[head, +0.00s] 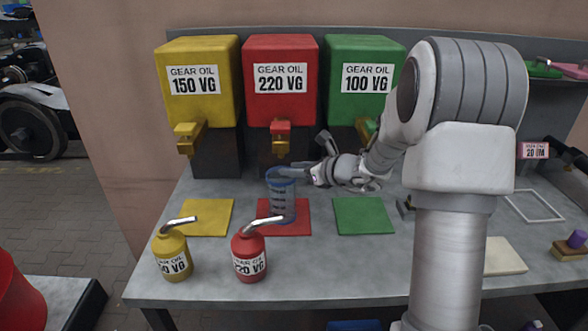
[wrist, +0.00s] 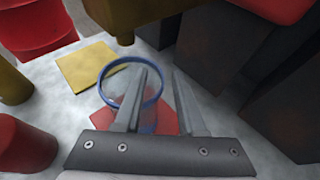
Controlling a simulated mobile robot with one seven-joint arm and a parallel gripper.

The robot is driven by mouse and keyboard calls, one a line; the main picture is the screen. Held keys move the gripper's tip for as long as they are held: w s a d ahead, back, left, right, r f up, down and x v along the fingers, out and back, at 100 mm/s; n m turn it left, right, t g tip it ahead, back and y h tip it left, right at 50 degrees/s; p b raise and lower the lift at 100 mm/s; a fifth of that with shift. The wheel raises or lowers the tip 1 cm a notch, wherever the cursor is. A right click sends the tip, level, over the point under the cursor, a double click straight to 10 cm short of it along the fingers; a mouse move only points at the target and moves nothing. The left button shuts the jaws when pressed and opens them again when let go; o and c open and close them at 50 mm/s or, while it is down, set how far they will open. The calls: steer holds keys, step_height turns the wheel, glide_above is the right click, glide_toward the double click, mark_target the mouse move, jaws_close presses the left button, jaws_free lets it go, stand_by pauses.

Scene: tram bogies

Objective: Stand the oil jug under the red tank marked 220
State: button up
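The clear oil jug (head: 283,203) with a blue rim appears upright on the red mat (head: 300,229), in front of the red tank marked 220 (head: 281,104) and its spout (head: 280,146). In the wrist view the jug's blue rim (wrist: 104,86) shows from above, with red beneath it. My gripper (head: 288,171) is at the jug's top, reaching in from the right. In the wrist view my gripper's fingers (wrist: 160,72) are apart. The left finger overlaps the jug's mouth and the right one is outside the rim; contact cannot be told.
Yellow (head: 198,84) and green (head: 364,82) tanks flank the red one, with a yellow mat (head: 205,217) and green mat (head: 362,216) before them. A yellow oil can (head: 172,258) and red oil can (head: 248,262) stand near the front edge. The front middle of the bench is clear.

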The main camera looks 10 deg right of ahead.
steer(key=p+v, duration=0.1)
steer(key=v, duration=1.1)
steer(key=shift+r, duration=0.1)
steer(key=s+a+r+n+g+p, duration=0.2)
steer(key=s+a+r+n+g, duration=0.15)
steer(key=s+a+n, duration=0.45)
steer(key=s+a+r+n+g+p, duration=0.2)
steer(key=s+a+r+n+g, duration=0.15)
steer(key=s+a+n, duration=0.45)
steer(key=s+d+r+n+t+h+p, duration=0.1)
steer(key=s+d+r+n+h+p, duration=0.1)
steer(key=s+d+r+n+h, duration=0.2)
steer(key=s+d+n+h, duration=0.3)
steer(key=s+d+n, duration=0.1)
steer(key=s+n, duration=0.3)
steer(key=shift+d+r+n+p, duration=0.35)
steer(key=shift+r+n+p, duration=0.05)
steer(key=shift+n, duration=0.7)
